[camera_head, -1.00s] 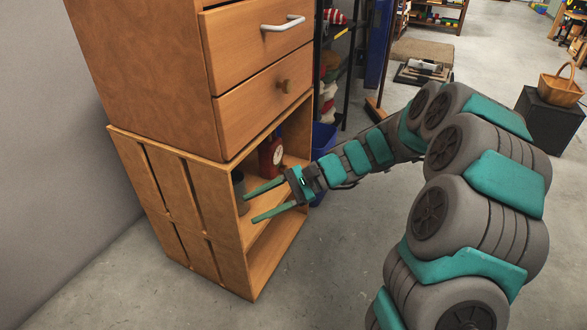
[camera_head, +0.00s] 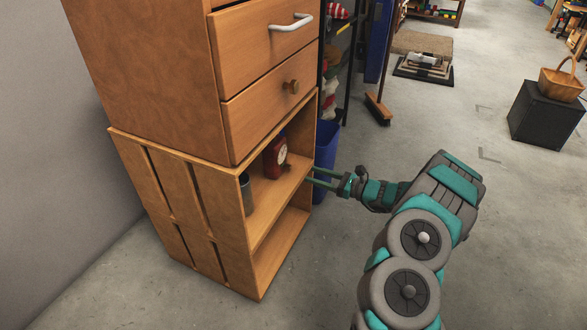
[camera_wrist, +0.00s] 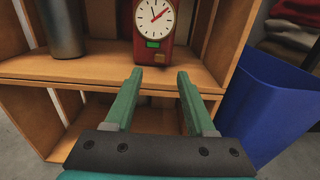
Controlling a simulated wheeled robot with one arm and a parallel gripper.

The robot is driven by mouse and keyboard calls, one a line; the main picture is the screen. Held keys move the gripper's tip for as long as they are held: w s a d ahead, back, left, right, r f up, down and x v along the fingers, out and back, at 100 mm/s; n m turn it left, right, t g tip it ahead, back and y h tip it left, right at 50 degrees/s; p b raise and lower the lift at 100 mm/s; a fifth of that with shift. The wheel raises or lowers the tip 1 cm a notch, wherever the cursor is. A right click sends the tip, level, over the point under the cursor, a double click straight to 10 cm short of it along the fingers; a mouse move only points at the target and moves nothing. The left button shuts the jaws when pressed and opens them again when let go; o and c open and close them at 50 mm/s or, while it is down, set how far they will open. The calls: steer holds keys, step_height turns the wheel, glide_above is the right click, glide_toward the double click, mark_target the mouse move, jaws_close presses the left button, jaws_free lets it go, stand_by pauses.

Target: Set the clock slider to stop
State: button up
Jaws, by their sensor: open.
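The red clock (camera_head: 275,158) stands on the upper shelf of the wooden crate shelf (camera_head: 262,225). My gripper (camera_head: 312,176) is open and empty at the shelf's right front edge. In the wrist view my gripper's fingers (camera_wrist: 160,75) point at the clock's base from in front, apart from it.
A dark grey cylinder (camera_wrist: 60,26) stands left of the clock on the same shelf. A blue bin (camera_wrist: 268,105) stands just right of the crate. Drawers (camera_head: 265,88) sit above the crate.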

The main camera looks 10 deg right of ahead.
mark_target(291, 168)
steer(key=x, duration=0.7)
steer(key=shift+w+a+b, duration=0.2)
steer(key=shift+a+b, duration=0.05)
steer(key=shift+b, duration=0.15)
jaws_close()
stand_by(1.1)
